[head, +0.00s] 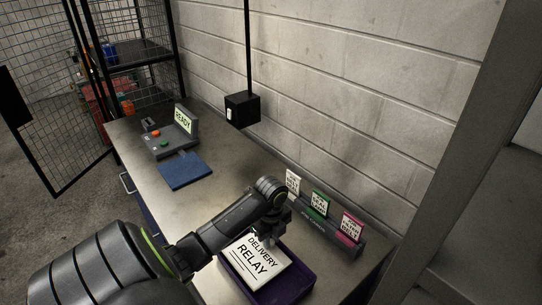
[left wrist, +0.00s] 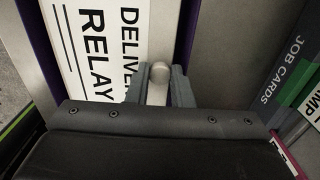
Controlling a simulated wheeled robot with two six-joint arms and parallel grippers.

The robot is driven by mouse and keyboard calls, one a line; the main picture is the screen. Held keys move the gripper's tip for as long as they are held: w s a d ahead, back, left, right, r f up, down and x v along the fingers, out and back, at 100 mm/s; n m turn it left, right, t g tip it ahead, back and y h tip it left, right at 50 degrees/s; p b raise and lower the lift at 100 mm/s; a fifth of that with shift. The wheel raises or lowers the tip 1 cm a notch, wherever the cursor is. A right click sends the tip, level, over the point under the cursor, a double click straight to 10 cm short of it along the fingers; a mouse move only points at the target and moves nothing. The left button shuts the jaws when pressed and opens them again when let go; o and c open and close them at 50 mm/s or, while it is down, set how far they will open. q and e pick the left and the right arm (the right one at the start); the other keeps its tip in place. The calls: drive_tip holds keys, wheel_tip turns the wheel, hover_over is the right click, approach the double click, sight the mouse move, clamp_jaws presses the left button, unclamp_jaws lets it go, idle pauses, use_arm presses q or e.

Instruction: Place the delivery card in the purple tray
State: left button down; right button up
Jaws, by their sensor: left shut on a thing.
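The delivery card (head: 265,268) is a white plate lettered "DELIVERY RELAY". It also shows in the left wrist view (left wrist: 110,40), with a pale round-topped post at its right side. The purple tray (head: 297,289) lies around and under the card in the head view, and its purple edge shows on both sides of the card in the left wrist view (left wrist: 186,28). My left gripper (left wrist: 160,88) is shut on the card's post, over the tray. I cannot tell whether the card touches the tray floor. My right gripper is not in view.
A job card rack (head: 325,222) with white, green and pink cards stands right of the tray, near the wall. A console (head: 168,140) reading "READY" and a blue pad (head: 185,170) are at the far end. The metal bench (head: 225,170) is clear between.

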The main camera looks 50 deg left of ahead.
use_arm(q)
drive_tip(key=shift+f, duration=1.25)
drive_tip(key=shift+f, duration=0.1)
drive_tip(key=c, duration=1.4)
unclamp_jaws()
drive_tip(key=shift+o, duration=0.6)
wheel_tip(320, 180, up, 8)
drive_tip(key=shift+w+f+b, duration=0.1)
drive_tip(key=shift+f+b, duration=0.05)
drive_tip(key=shift+b, duration=0.6)
wheel_tip(320, 180, up, 4)
drive_tip(key=shift+f+p, duration=0.25)
drive_tip(key=shift+p, duration=0.5)
drive_tip(key=shift+r+p, duration=0.55)
